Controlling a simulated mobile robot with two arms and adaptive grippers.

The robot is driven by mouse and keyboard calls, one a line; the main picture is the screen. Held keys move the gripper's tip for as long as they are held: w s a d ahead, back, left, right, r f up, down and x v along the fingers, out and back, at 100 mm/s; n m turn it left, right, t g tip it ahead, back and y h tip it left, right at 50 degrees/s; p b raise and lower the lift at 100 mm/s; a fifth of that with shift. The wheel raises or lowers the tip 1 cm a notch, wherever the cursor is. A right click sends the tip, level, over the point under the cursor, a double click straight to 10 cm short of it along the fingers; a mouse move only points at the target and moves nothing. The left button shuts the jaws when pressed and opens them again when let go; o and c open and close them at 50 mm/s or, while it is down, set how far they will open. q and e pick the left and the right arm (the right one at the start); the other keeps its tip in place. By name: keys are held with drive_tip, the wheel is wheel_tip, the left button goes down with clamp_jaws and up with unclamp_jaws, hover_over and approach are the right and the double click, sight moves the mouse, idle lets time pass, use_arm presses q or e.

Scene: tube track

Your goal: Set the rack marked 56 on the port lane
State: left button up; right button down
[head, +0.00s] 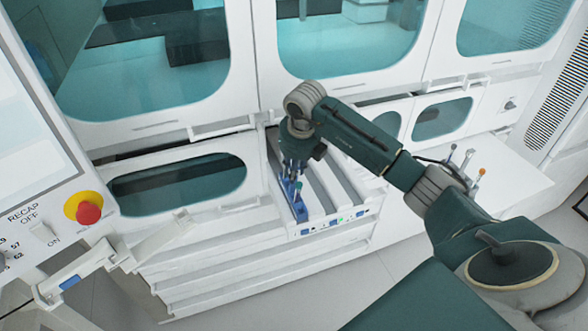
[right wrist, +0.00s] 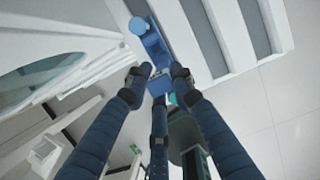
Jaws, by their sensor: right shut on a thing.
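A narrow blue rack (head: 299,208) is at the leftmost lane of the white lane block (head: 345,188), its front end near the block's front edge. I cannot read a number on it. My right gripper (head: 292,176) comes down from above and is shut on the rack. In the right wrist view, the fingers (right wrist: 158,78) close around the blue rack (right wrist: 154,45), and a light-blue cap (right wrist: 138,25) shows on it. I cannot tell whether the rack rests fully on the lane floor. My left gripper is not in view.
The lanes to the right of the rack look empty. Several capped tubes (head: 467,158) stand on the white surface at right. A control panel with a red button (head: 88,212) is at left. White cabinet doors with teal windows (head: 350,35) rise behind the lane block.

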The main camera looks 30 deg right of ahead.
idle(0.4)
drive_tip(key=shift+s+f, duration=0.25)
drive_tip(key=shift+f, duration=0.05)
drive_tip(key=shift+a+f, duration=0.1)
drive_tip(key=c, duration=1.4)
unclamp_jaws()
drive_tip(key=shift+f, duration=0.1)
drive_tip(key=shift+w, duration=0.1)
drive_tip(key=shift+r, duration=0.35)
drive_tip(key=v, duration=1.1)
drive_tip(key=shift+s+r, duration=0.2)
drive_tip(key=shift+r, duration=0.1)
